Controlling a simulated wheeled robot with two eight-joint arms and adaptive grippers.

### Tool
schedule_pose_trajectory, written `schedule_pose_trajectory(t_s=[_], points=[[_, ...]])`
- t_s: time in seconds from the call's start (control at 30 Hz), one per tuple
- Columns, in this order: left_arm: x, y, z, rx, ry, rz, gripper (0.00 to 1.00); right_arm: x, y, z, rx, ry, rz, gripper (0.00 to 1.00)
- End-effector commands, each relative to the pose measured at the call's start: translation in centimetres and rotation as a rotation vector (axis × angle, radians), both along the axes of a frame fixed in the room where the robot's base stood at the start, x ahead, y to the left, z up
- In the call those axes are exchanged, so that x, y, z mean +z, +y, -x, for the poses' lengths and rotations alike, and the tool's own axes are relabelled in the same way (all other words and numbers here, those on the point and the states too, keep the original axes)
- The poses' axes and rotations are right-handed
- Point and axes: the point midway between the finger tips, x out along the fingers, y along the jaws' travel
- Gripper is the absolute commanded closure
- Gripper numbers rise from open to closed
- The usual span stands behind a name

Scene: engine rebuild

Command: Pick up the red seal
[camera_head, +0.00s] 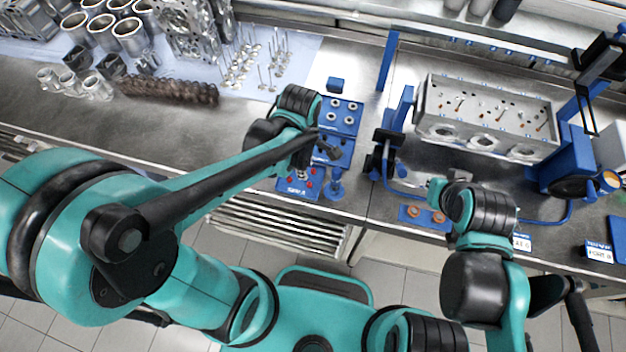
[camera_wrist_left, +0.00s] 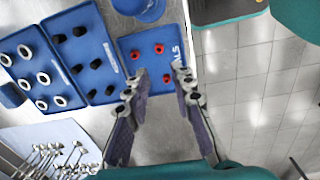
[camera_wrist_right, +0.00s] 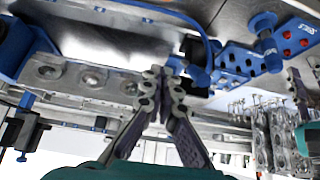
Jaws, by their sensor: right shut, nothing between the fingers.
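The red seals are small red rings on a blue seal tray (camera_wrist_left: 150,98), with one red seal (camera_wrist_left: 159,48) at the upper right. Another red seal (camera_wrist_left: 165,78) shows between the fingers of my left gripper (camera_wrist_left: 161,80). The left gripper is open and empty above the tray; a finger partly hides the tray's left side. In the head view the tray (camera_head: 290,186) lies near the bench's front edge, under the left gripper. My right gripper (camera_wrist_right: 163,78) is shut and empty, away from the seals. Red seals (camera_wrist_right: 304,42) also show at the right wrist view's upper right.
Blue trays with black parts (camera_wrist_left: 88,52) and pale rings (camera_wrist_left: 32,78) adjoin the seal tray. A blue post stand (camera_head: 336,186) stands right beside it. A cylinder head (camera_head: 487,115) sits on a blue-armed fixture to the right. Valves (camera_head: 262,62) stand at the back.

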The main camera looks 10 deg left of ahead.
Motion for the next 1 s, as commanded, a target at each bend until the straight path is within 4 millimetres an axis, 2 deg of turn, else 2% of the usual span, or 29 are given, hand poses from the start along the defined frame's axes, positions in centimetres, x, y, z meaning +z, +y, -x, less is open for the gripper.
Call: schedule_pose_trajectory(t_s=[0.17, 0.7, 1.0], points=[[-0.9, -0.4, -0.1, 0.114, 0.042, -0.005, 0.76, 0.4, 0.0, 0.0, 0.0, 0.0, 0.0, 1.0], [-8.0, -0.7, -0.4, 0.119, 0.043, -0.005, 0.76, -2.5, 0.0, 0.0, 0.0, 0.0, 0.0, 1.0], [-8.3, -0.7, -0.4, 0.118, 0.043, -0.005, 0.76, -2.4, 0.0, 0.0, 0.0, 0.0, 0.0, 1.0]])
